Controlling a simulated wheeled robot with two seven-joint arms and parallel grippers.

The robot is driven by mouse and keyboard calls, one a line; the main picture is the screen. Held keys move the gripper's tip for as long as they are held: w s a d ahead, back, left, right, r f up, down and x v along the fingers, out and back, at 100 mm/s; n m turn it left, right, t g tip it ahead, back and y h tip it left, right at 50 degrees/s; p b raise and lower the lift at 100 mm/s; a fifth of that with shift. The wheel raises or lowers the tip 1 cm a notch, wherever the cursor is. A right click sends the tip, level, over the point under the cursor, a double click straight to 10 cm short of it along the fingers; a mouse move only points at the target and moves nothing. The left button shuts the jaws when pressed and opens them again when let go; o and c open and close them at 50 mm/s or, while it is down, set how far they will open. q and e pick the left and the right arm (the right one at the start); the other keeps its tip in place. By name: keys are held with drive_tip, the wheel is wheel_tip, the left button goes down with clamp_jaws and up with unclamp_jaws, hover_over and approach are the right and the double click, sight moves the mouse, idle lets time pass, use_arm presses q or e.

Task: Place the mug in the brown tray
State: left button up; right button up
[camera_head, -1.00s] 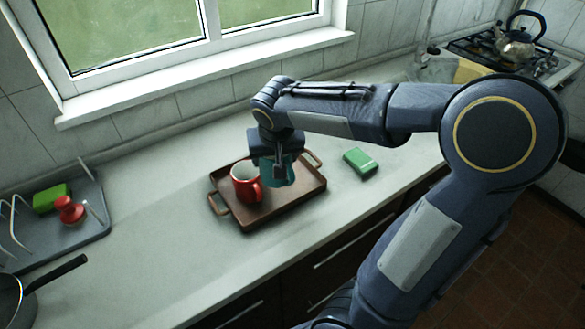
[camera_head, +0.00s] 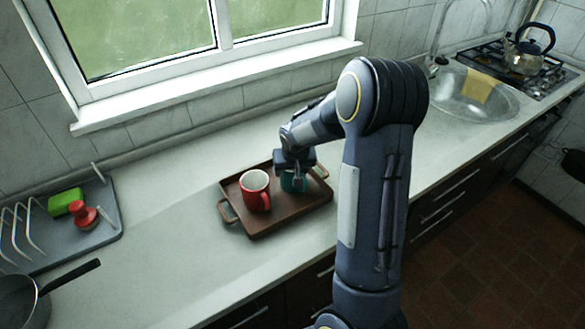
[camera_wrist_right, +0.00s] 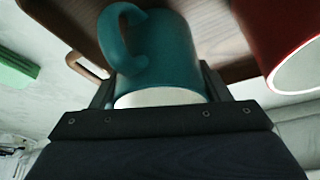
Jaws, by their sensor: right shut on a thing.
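The teal mug (camera_head: 294,184) is at the right part of the brown tray (camera_head: 272,224), upright. My right gripper (camera_head: 296,172) is shut on it from above. In the right wrist view the teal mug (camera_wrist_right: 165,55) sits between the two fingers of the gripper (camera_wrist_right: 160,90), its handle to the upper left. I cannot tell whether its base touches the tray. A red mug (camera_head: 255,192) stands upright in the tray just left of the teal mug, apart from it. My left gripper is not in view.
A grey dish rack (camera_head: 75,235) with a green block (camera_head: 66,201) and a red object stands at the left, with a dark pan (camera_head: 20,300) in front. A green sponge (camera_wrist_right: 15,70) shows in the wrist view. The sink and stove are at the right. Counter left of the tray is clear.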

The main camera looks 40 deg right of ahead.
drive_tip(key=shift+f, duration=0.15)
drive_tip(key=o, duration=1.2)
drive_tip(key=shift+c, duration=0.2)
drive_tip(key=shift+r, duration=0.35)
drive_tip(key=v, duration=1.1)
drive_tip(key=s+a+r+n+t+y, duration=0.1)
drive_tip(key=s+a+n+y, duration=0.3)
drive_tip(key=s+a, duration=1.4)
drive_tip(key=s+r+y+b, duration=0.1)
drive_tip(key=s+y, duration=0.1)
drive_tip(key=s, duration=0.2)
drive_tip(key=shift+s+a+r+t, duration=0.15)
drive_tip(key=shift+a+r+t, duration=0.05)
drive_tip(key=shift+a+t, duration=0.2)
